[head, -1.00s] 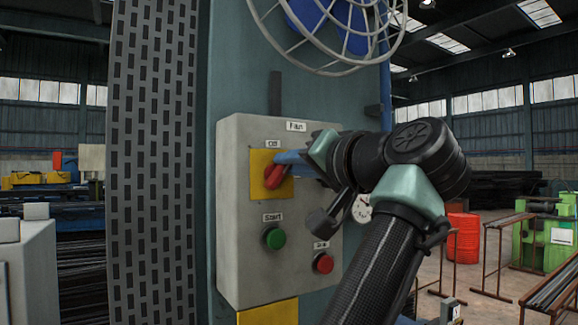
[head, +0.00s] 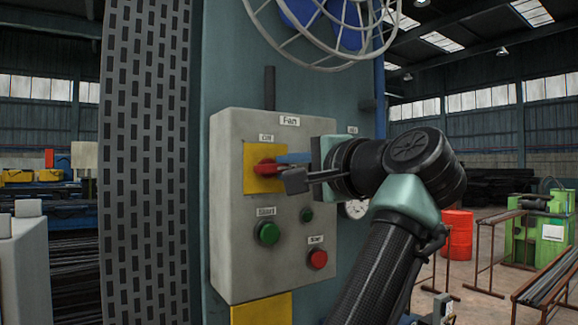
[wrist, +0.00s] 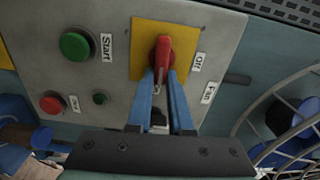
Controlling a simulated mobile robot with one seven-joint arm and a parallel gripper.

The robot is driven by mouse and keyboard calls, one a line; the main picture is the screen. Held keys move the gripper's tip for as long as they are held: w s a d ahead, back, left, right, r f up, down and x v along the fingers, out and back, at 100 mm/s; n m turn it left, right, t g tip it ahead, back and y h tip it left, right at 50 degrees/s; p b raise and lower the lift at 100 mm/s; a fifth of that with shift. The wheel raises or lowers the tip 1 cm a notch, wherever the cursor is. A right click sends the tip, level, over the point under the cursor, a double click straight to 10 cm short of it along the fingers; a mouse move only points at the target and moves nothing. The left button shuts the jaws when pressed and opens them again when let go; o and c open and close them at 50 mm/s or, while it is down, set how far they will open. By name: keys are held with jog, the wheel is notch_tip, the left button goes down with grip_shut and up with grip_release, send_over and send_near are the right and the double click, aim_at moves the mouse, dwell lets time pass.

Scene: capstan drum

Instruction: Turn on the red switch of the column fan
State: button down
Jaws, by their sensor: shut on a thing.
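The red switch (head: 266,168) is a rotary knob on a yellow plate (head: 251,185), on the grey control box labelled "Fan" (head: 230,240). In the head view its handle lies roughly level, pointing right toward my gripper (head: 290,168). In the wrist view the red switch (wrist: 163,60) shows between the tips of the two blue fingers of my gripper (wrist: 162,80). The fingers are shut on its handle end. Part of the handle is hidden by a finger in the head view. The fan (head: 325,25) with its wire guard is above the box.
Below the switch are a green start button (head: 268,233), a red button (head: 317,259) and a small dark green round part (head: 306,215). A perforated metal panel (head: 145,160) stands left of the box. Red drum and metal racks stand far right.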

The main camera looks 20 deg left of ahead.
jog(key=shift+f+m, duration=0.1)
jog(key=shift+m, duration=0.4)
jog(key=c, duration=0.8)
grip_release()
jog(key=b+v, duration=0.7)
jog(key=v, duration=0.6)
